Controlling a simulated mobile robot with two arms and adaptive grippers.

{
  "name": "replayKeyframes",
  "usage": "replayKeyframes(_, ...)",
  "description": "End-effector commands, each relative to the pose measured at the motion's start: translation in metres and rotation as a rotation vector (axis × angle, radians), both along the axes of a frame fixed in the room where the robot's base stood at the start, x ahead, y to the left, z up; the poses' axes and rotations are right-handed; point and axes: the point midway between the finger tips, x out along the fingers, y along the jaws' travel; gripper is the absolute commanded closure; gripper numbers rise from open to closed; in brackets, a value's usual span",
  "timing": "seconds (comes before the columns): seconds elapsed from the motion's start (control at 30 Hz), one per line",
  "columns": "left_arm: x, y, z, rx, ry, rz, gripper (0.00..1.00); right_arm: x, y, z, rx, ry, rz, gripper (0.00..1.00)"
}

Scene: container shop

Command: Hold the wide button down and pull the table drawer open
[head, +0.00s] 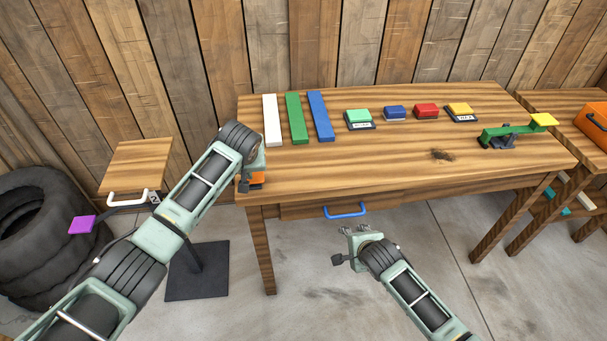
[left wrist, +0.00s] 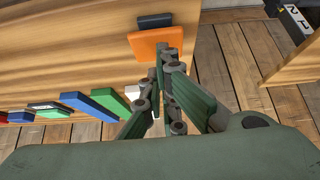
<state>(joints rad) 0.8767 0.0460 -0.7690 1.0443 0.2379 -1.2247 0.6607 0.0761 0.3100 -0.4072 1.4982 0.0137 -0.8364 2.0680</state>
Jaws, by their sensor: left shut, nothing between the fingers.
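A wide orange button (left wrist: 156,43) with a dark base lies near the table's left end in the left wrist view. In the head view only a bit of its orange top (head: 257,179) shows beside my left gripper (head: 243,186). That gripper is shut and empty. Its fingertips (left wrist: 163,48) overlap the orange edge in the left wrist view; I cannot tell whether they press it. The table drawer (head: 300,211) has a blue handle (head: 345,211) and looks closed. My right gripper (head: 357,230) is below and in front of the handle, apart from it, with its fingers spread.
White, green and blue (head: 320,117) bars and several small coloured buttons lie along the table's back (head: 390,155). A green lever (head: 510,132) stands at right. A small side table (head: 138,165) and stacked tyres (head: 35,230) are at left. The floor before the drawer is clear.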

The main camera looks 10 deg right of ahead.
Motion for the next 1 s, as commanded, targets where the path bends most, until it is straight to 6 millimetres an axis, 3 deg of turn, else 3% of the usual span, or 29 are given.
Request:
replayKeyframes(0.5, 0.021, -0.004, 0.003, 0.000, 0.000, 0.000, 1.00, 0.000, 0.000, 0.000, 0.000, 0.000, 0.000, 0.47)
replayKeyframes(1.0, 0.023, -0.004, 0.000, -0.001, 0.000, 0.000, 1.00, 0.000, 0.000, 0.000, 0.000, 0.000, 0.000, 0.47)
